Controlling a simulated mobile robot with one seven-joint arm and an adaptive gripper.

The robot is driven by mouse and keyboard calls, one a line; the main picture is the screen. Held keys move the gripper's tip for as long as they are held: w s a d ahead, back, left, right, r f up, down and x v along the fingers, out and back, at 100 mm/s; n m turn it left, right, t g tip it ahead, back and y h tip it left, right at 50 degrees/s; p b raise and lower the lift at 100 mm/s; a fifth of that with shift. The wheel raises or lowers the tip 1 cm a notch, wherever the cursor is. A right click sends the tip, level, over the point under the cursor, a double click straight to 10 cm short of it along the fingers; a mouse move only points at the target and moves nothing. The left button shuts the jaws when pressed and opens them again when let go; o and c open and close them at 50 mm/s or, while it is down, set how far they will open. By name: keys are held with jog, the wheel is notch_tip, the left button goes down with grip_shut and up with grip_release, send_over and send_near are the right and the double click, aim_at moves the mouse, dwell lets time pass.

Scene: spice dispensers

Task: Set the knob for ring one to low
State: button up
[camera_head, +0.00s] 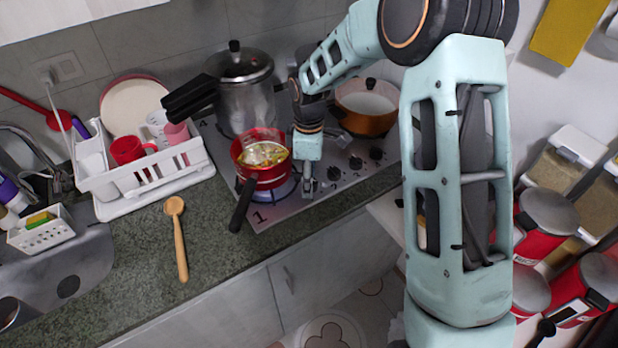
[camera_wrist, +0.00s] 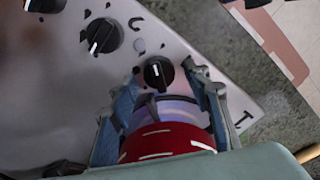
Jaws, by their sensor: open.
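The knob for ring one (camera_wrist: 158,73) is black and round with a white pointer line that runs nearly up and down in the wrist view. It lies between the two fingers of my gripper (camera_wrist: 163,68); I cannot tell whether either finger touches it. My gripper is open and points down over the front of the hob, and in the head view (camera_head: 307,184) it hides this knob. The ring under the red pot glows blue (camera_wrist: 185,108). A figure 1 is printed beside it on the hob (camera_head: 225,130).
The red pot (camera_head: 264,174) with food stands just left of my gripper, its black handle toward the counter edge. Other knobs (camera_head: 355,163) sit to the right. A pressure cooker (camera_head: 245,95) and a copper pot (camera_head: 366,122) stand behind. A wooden spoon (camera_head: 179,245) lies on the counter.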

jog(key=c, duration=1.1)
jog(key=shift+f+m+b, duration=0.15)
jog(key=shift+m+b, duration=0.4)
jog(key=shift+m, duration=0.15)
jog(key=m+b, duration=0.1)
jog(key=m, duration=0.2)
jog(key=shift+w, duration=0.1)
jog(key=o, duration=1.1)
jog(key=shift+r, duration=0.2)
notch_tip(320, 180, up, 12)
